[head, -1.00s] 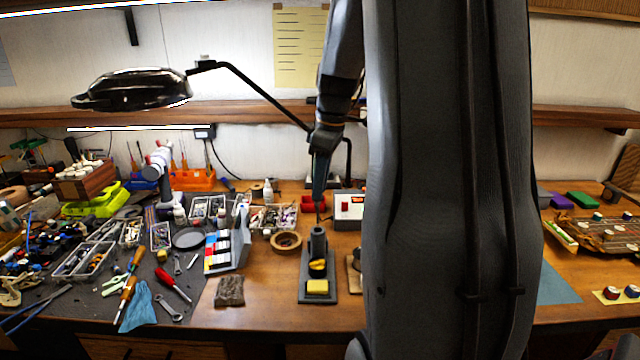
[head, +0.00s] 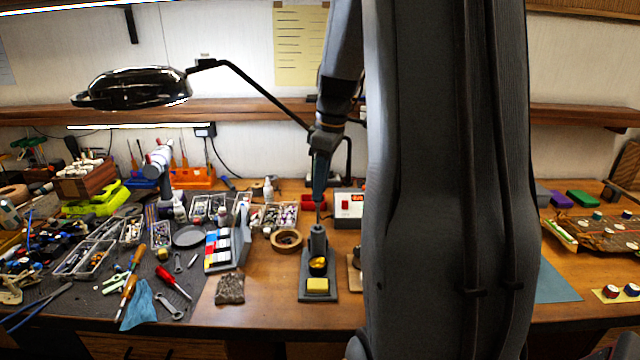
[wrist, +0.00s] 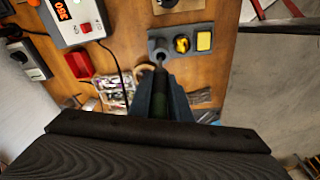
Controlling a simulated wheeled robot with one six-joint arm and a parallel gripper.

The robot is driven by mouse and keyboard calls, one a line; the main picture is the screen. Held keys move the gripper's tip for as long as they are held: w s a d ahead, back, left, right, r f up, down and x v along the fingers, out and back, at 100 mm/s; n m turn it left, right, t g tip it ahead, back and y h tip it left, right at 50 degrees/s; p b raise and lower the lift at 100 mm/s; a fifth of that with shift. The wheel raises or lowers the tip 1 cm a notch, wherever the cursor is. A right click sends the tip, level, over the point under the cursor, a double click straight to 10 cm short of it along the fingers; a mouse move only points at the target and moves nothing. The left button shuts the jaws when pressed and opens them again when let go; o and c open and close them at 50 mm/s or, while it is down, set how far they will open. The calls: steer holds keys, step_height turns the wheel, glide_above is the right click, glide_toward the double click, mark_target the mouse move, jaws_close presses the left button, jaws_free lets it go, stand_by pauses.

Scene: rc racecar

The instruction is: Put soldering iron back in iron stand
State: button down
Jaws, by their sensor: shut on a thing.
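The iron stand (head: 318,284) is a grey base with an upright holder, a yellow brass-wool cup and a yellow sponge, on the wooden bench in the head view. It also shows in the wrist view (wrist: 181,42). My gripper (head: 319,192) is above the stand's holder, shut on the soldering iron (wrist: 160,90). The iron points down, and its thin metal tip is at the mouth of the holder. I cannot tell how far the tip is inside. My fingers hide much of the iron's handle.
The soldering station (head: 347,205) with a red switch stands behind the stand to the right. A tape roll (head: 286,240) and a colour-striped holder (head: 226,247) are to the left. The black lamp (head: 132,88) reaches over the bench.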

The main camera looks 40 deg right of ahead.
step_height(320, 180, down, 8)
steer(key=b, duration=0.4)
steer(key=shift+f, duration=0.25)
stand_by(2.2)
steer(key=c, duration=1.2)
jaws_free()
steer(key=shift+o, duration=0.2)
step_height(320, 180, up, 9)
steer(key=p, duration=0.7)
steer(key=shift+s+d, duration=0.3)
steer(key=shift+s, duration=0.15)
stand_by(0.3)
